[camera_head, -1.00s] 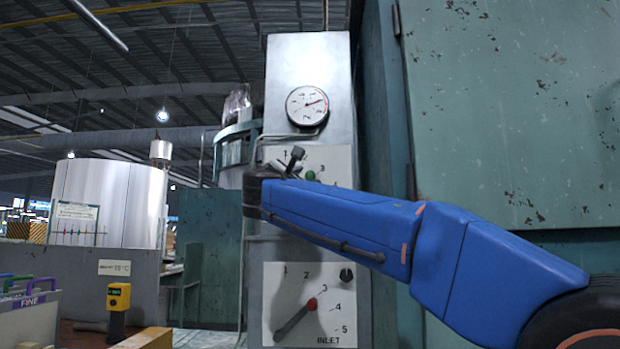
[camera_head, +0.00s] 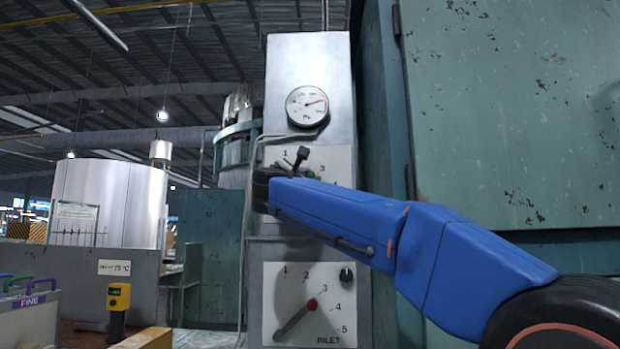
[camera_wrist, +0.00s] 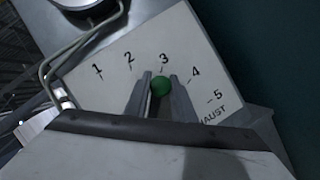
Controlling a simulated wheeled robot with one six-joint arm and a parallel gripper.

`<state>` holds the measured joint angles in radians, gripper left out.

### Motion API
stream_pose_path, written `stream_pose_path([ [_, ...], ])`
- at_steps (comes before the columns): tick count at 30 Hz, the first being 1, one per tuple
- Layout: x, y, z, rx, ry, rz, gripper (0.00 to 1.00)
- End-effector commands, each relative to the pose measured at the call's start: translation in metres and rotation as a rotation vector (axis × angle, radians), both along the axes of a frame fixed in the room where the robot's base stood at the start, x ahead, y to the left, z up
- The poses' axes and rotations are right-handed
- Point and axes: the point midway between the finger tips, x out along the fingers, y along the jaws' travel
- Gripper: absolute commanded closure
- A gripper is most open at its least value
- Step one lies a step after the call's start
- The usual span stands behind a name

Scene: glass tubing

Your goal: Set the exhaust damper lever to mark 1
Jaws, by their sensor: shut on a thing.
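The exhaust damper lever's green knob (camera_wrist: 161,87) sits between the two fingers of my gripper (camera_wrist: 161,79) in the wrist view, and the gripper is shut on it. The knob is close under mark 3 on the pale exhaust plate (camera_wrist: 115,83); the lever's shaft and pivot are hidden by the gripper. Marks 1 to 5 curve from left to right, and mark 1 (camera_wrist: 97,70) is at the left. In the head view the green knob (camera_head: 310,175) shows just above my blue arm, which covers much of the exhaust plate (camera_head: 332,159).
The inlet plate (camera_head: 327,335) is below, its red-knobbed lever (camera_head: 311,304) pointing near mark 3. A round gauge (camera_head: 307,106) is above the exhaust plate. A thin pipe (camera_wrist: 47,72) runs beside the plate. A large green cabinet (camera_head: 510,110) stands on the right.

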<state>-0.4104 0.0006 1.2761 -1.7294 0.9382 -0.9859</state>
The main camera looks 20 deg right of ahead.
Motion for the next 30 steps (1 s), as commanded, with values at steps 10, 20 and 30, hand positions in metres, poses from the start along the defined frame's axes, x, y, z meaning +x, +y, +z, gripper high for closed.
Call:
stream_pose_path([
  [10,0.003,0.01,0.01,-0.097,0.03,0.001,1.0],
  [20,0.012,0.038,0.028,-0.34,0.109,0.001,1.0],
  [30,0.021,0.067,0.038,-0.564,0.182,0.001,1.0],
])
